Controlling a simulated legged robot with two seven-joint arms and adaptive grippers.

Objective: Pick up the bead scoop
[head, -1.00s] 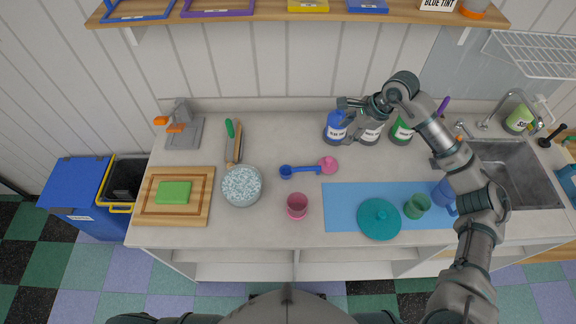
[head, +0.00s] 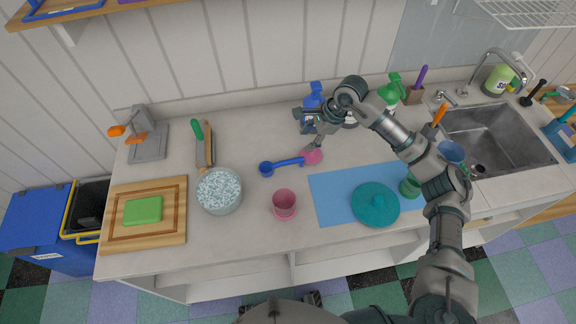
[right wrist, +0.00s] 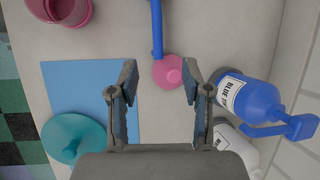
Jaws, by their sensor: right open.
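The bead scoop (head: 288,162) lies on the counter, with a blue bowl end at the left and a blue handle running right to a pink round piece (head: 312,156). In the right wrist view, the blue handle (right wrist: 157,30) and the pink piece (right wrist: 168,72) show ahead of the jaws. I cannot tell whether the pink piece is part of the scoop. My right gripper (head: 305,129) is open and empty, just behind the pink piece. In the right wrist view, its fingertips (right wrist: 161,82) frame the pink piece without visibly gripping it. My left gripper is not in view.
A blue spray bottle (right wrist: 248,98) and a white bottle (right wrist: 236,145) stand close beside the right finger. A pink cup (head: 284,203), a bowl of beads (head: 219,192) and a blue mat (head: 333,203) with a teal lid (head: 375,204) lie nearer. The sink is at right.

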